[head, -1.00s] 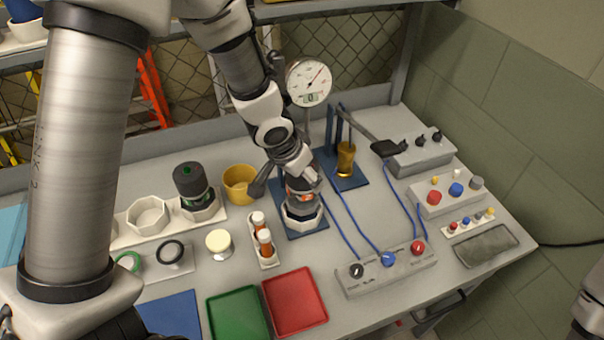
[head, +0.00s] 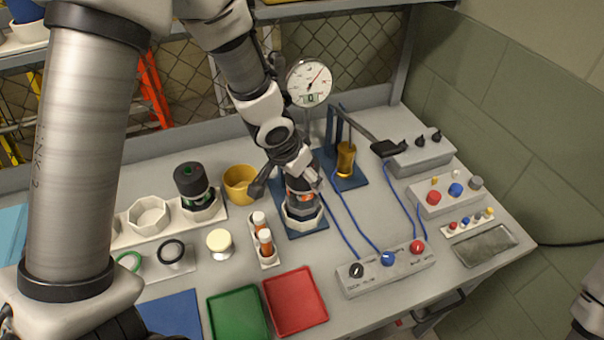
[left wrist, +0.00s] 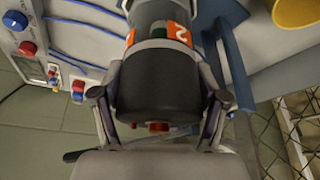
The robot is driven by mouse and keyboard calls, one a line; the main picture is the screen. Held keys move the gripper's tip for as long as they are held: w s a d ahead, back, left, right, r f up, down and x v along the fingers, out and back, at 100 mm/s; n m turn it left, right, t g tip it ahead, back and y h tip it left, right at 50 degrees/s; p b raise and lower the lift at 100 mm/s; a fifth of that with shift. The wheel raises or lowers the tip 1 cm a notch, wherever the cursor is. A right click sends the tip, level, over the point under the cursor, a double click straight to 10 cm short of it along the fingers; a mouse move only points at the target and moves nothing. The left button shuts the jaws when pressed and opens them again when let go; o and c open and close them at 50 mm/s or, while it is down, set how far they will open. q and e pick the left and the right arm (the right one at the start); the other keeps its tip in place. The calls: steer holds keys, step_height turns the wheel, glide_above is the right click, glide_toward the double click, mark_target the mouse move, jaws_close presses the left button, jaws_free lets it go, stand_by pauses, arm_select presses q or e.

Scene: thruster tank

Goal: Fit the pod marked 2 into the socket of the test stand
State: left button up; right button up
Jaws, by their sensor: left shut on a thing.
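The pod marked 2 (left wrist: 155,88) is a dark cylinder with an orange band, and a white 2 shows on it in the left wrist view. My left gripper (head: 301,177) is shut on it from above, with one finger on each side in the left wrist view. In the head view the pod (head: 301,197) stands roughly upright at the white octagonal socket (head: 303,222) of the test stand (head: 284,226), which has a blue base. Its lower end is at the socket's opening. I cannot tell whether it is fully seated. My right gripper is not in view.
A dial gauge (head: 309,82) rises behind the test stand. A yellow cup (head: 239,184) and a rack with two orange-banded vials (head: 270,264) stand left of it. Another dark pod with green (head: 190,181) sits in a holder. A control box (head: 386,270) with blue cables lies right.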

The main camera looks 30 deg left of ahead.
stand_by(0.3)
arm_select(q)
steer(key=shift+f+b, duration=0.75)
steer(key=shift+f, duration=0.05)
steer(key=shift+f, duration=0.1)
stand_by(0.5)
steer(key=shift+f+b, duration=0.65)
steer(key=shift+b, duration=0.2)
steer(key=shift+f, duration=0.15)
steer(key=shift+f+b, duration=0.5)
steer(key=shift+b, duration=0.1)
steer(key=shift+f, duration=0.1)
steer(key=o, duration=1.9)
steer(key=shift+c, duration=0.2)
